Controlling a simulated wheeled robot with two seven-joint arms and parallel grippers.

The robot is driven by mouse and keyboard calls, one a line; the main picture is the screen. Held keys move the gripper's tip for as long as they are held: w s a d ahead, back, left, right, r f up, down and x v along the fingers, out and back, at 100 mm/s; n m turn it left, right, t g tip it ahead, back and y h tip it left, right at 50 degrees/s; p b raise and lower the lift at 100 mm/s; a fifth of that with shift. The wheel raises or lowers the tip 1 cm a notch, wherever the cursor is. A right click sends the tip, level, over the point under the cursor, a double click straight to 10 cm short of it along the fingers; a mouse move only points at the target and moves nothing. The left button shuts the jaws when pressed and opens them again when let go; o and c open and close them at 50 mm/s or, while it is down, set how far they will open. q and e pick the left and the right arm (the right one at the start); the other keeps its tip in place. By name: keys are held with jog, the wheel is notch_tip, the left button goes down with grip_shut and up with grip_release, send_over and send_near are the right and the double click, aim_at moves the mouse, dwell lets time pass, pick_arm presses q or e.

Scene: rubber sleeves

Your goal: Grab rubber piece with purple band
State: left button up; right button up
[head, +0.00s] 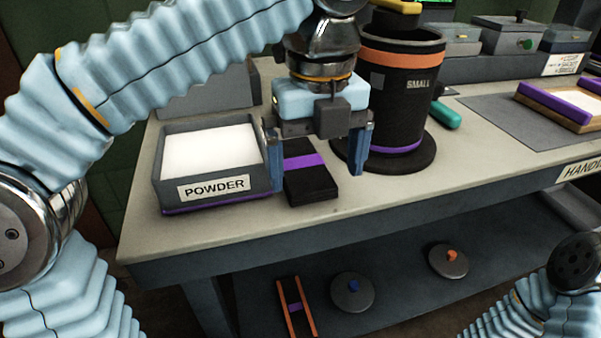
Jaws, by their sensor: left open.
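The black rubber piece with a purple band (304,161) lies on the table between the powder box and the black cylinder. My left gripper (318,170) points down over it with its blue fingers apart, one on each side of the piece in the picture. The gripper body hides the far part of the piece. I cannot tell how far above the table the fingertips are. Part of my right arm (545,305) shows at the bottom right; its gripper is out of view.
A grey box labelled POWDER (170,187) stands left of the piece. A black cylinder labelled SMALL (402,110) stands on a round base close on the right. A teal-handled tool (445,115) lies beyond it. The table's front strip (240,232) is clear. Round lids lie on the lower shelf.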

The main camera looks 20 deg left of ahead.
aim_at(314, 190)
pick_arm(q)
notch_tip(314, 190, down, 4)
jog(key=shift+a+r+b, duration=0.1)
jog(key=shift+r+b, duration=0.05)
jog(key=shift+b, duration=0.25)
jog(key=shift+c, duration=0.5)
jog(key=c, duration=1.1)
jog(key=shift+r, duration=0.15)
